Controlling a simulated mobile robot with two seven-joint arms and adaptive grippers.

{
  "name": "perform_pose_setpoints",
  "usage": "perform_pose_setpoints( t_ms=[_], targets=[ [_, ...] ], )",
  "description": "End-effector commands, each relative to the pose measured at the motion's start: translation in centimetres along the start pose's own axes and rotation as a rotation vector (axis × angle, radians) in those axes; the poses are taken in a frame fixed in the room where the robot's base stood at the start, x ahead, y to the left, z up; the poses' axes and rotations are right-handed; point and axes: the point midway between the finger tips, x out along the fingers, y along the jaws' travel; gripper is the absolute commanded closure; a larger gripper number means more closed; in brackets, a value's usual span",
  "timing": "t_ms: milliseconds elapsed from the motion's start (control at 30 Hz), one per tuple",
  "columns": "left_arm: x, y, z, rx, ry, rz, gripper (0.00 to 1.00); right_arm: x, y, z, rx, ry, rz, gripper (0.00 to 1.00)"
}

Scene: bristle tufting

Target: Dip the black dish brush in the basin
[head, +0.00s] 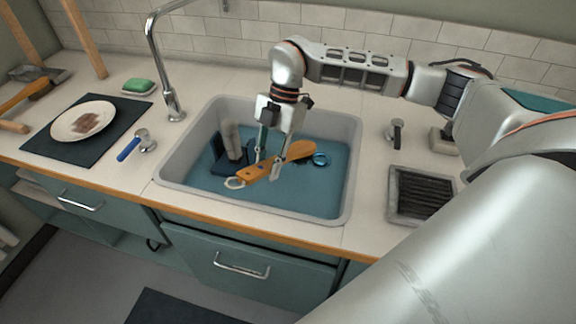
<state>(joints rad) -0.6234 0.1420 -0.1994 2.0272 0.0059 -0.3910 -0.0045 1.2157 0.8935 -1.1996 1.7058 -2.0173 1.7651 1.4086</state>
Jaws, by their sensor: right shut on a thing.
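The basin (350,185) is set into the counter and holds blue water. My right gripper (268,166) is over the middle of the basin, pointing down, shut on the wooden handle of the dish brush (298,151). The brush lies roughly level, with a pale ring at its left end and its wider head to the right. A little dark bristle shows under the head. I cannot tell whether the bristles touch the water. My left gripper is out of view.
A dark block and a grey upright piece (233,142) stand in the basin's left part. A blue ring (321,159) is near the brush head. A faucet (165,70) rises behind. A plate (83,121) and blue-handled tool (132,148) are left; a dark ribbed tray (396,205) is right.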

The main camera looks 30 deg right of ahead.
Motion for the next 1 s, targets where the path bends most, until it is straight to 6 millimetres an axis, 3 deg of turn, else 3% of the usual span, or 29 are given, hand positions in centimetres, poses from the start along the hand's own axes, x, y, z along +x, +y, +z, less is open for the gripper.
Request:
perform_pose_setpoints(
  t_ms=[533,1000],
  targets=[
    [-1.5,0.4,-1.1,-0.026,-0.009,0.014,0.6,-4.0,0.0,-1.7,0.0,-0.001,0.002,1.0],
    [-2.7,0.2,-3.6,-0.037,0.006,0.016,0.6,-7.1,0.0,-3.0,-0.001,0.0,0.001,1.0]
  ],
)
